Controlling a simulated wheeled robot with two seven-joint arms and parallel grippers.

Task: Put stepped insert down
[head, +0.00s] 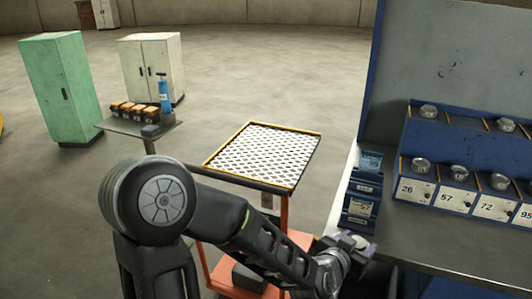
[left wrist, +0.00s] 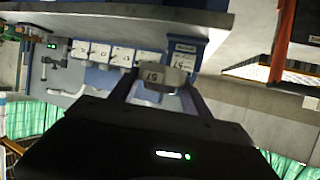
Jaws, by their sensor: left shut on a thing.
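My left gripper (head: 352,246) is low at the front left corner of the workbench, in front of the small blue stand. It is shut on a grey metal stepped insert (left wrist: 154,76), which shows between the two fingers in the left wrist view with a marking that is hard to read. In the head view a pale round top shows at the gripper, partly hidden by the fingers. A blue rack (head: 455,171) at the right holds several metal inserts above labels 26, 57, 72 and 95. My right gripper is not in view.
The small blue stand (head: 362,194) has a plate reading 57. The grey bench top (head: 430,232) is clear before the rack. An orange cart (head: 303,239) with a perforated tray (head: 265,155) stands left of the bench. A side table and two cabinets stand farther back.

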